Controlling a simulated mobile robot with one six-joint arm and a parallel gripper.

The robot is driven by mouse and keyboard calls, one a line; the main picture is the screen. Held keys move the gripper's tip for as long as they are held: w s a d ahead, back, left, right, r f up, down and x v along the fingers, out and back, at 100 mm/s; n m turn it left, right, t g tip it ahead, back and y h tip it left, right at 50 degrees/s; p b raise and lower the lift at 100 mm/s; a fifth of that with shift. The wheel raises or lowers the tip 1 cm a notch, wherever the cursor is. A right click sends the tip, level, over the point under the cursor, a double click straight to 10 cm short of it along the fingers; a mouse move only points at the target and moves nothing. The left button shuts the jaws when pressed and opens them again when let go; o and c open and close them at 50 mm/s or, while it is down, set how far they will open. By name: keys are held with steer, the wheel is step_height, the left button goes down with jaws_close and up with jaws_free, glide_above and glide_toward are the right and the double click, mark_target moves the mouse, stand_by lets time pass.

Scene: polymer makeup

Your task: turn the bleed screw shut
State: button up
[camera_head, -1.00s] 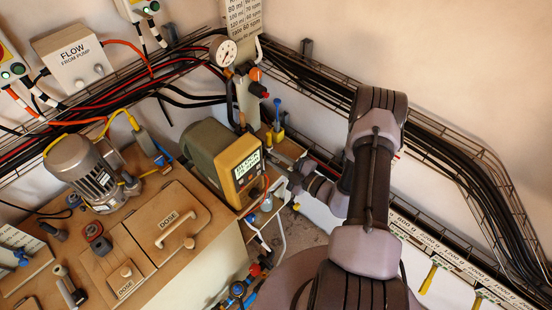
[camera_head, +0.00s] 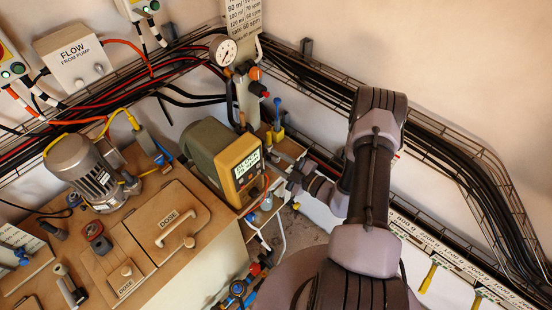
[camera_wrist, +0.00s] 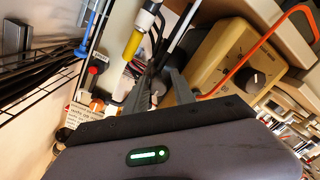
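My gripper (camera_head: 284,168) reaches in from the right at the side of the olive and yellow dosing pump (camera_head: 226,160). In the wrist view, the two dark fingers of my gripper (camera_wrist: 162,72) are apart, with a narrow gap between them. I see nothing clearly clamped there. The pump's yellow face with a black knob (camera_wrist: 257,80) lies just right of the fingers. I cannot pick out the bleed screw for certain; the pump's far side by the fingers is largely hidden. A white and yellow fitting (camera_wrist: 136,38) shows beyond the left finger.
A pressure gauge (camera_head: 223,51) and a red knob (camera_head: 264,95) stand on piping above the pump. A blue and yellow fitting (camera_head: 277,120) is close behind my gripper. Cable trays (camera_head: 480,185) line the wall.

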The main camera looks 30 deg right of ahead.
steer(key=shift+o, duration=0.6)
steer(key=shift+d, duration=0.1)
steer(key=shift+s+d+r, duration=0.1)
steer(key=shift+s+d, duration=0.05)
steer(key=shift+s, duration=0.05)
steer(key=p+v, duration=0.1)
steer(key=v, duration=1.5)
steer(key=shift+s, duration=0.4)
